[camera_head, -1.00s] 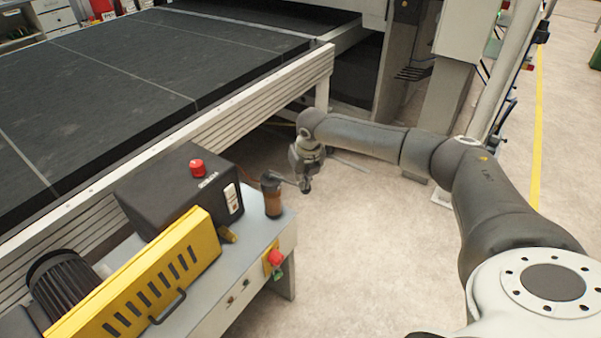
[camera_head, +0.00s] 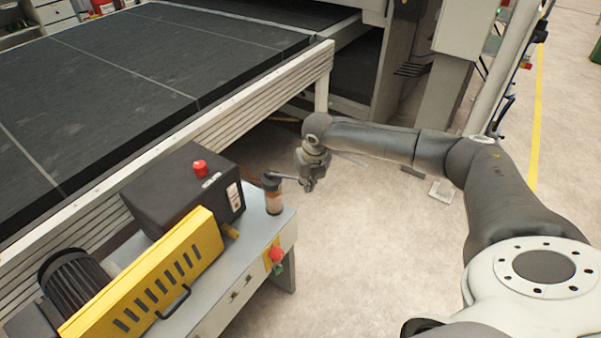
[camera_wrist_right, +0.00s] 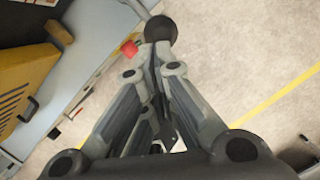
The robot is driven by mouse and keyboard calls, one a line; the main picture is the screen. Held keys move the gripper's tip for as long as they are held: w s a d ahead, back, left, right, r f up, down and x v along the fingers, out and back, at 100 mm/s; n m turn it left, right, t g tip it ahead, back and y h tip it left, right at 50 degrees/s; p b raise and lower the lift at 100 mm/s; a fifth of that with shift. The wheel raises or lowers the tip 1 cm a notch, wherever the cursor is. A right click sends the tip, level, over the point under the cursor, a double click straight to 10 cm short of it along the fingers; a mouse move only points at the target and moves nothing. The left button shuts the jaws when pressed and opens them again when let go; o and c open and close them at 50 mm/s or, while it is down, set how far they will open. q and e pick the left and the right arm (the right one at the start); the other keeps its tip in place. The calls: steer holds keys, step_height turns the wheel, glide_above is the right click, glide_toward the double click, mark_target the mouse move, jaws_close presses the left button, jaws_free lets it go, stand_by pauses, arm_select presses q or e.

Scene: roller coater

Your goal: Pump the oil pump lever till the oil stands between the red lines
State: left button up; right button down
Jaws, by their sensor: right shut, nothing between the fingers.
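The oil pump (camera_head: 273,196) is a small cylinder with a dark cap on the right end of the grey machine table. In the right wrist view, the lever's dark round knob (camera_wrist_right: 160,31) is just beyond the fingertips of my right gripper (camera_wrist_right: 152,50). The fingers are shut and empty, close to the knob; I cannot tell if they touch it. My left gripper is out of view.
A black box with a red button (camera_head: 200,168) and a yellow slotted guard (camera_head: 150,275) stand left of the pump. A red emergency button (camera_head: 276,254) is on the table's front. The long black conveyor bed (camera_head: 130,90) lies behind. Open floor is to the right.

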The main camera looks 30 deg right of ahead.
steer(key=v, duration=1)
steer(key=shift+s+r, duration=0.2)
steer(key=shift+r, duration=0.05)
stand_by(0.4)
